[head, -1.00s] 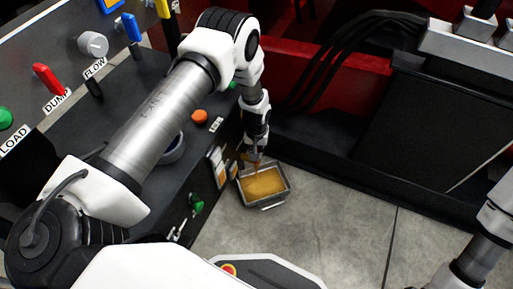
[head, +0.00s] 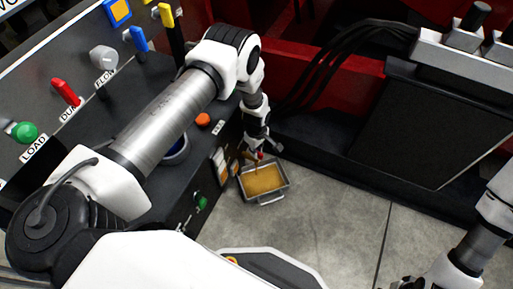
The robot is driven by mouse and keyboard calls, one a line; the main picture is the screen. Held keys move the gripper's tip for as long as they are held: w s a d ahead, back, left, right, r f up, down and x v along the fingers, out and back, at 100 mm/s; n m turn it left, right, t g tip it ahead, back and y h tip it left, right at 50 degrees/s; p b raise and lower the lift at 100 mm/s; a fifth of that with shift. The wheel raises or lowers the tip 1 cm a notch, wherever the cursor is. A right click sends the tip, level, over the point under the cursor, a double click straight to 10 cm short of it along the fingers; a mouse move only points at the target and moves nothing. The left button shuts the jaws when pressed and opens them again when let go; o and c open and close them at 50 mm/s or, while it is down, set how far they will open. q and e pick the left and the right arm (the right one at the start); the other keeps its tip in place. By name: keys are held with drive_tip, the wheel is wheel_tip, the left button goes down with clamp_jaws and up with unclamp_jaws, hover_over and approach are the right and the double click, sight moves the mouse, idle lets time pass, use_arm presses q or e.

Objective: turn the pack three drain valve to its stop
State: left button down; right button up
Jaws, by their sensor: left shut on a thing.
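My left gripper (head: 257,153) reaches down past the right end of the dark console, just above a metal tray. It is shut on a small part, taken to be the drain valve handle (head: 260,156), of which a bit of red shows between the fingers. The grip itself is small and partly hidden by the wrist. The valve body and its pack number cannot be made out. The metal tray (head: 269,201) stands on the floor below and holds amber liquid (head: 263,180). My right arm enters at the lower right; its gripper is not visible.
The console (head: 110,125) carries a green LOAD knob (head: 25,132), a red DUMP lever (head: 66,92), a grey FLOW knob (head: 103,58) and an orange button (head: 203,119). Black hoses (head: 325,65) and a dark housing (head: 410,130) stand to the right. The floor (head: 325,215) in front is clear.

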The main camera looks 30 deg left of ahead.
use_arm(q)
drive_tip(key=shift+n+p, duration=0.35)
drive_tip(key=shift+n, duration=1.35)
drive_tip(key=c, duration=1.1)
unclamp_jaws()
drive_tip(key=shift+c, duration=0.2)
wheel_tip(320, 180, up, 12)
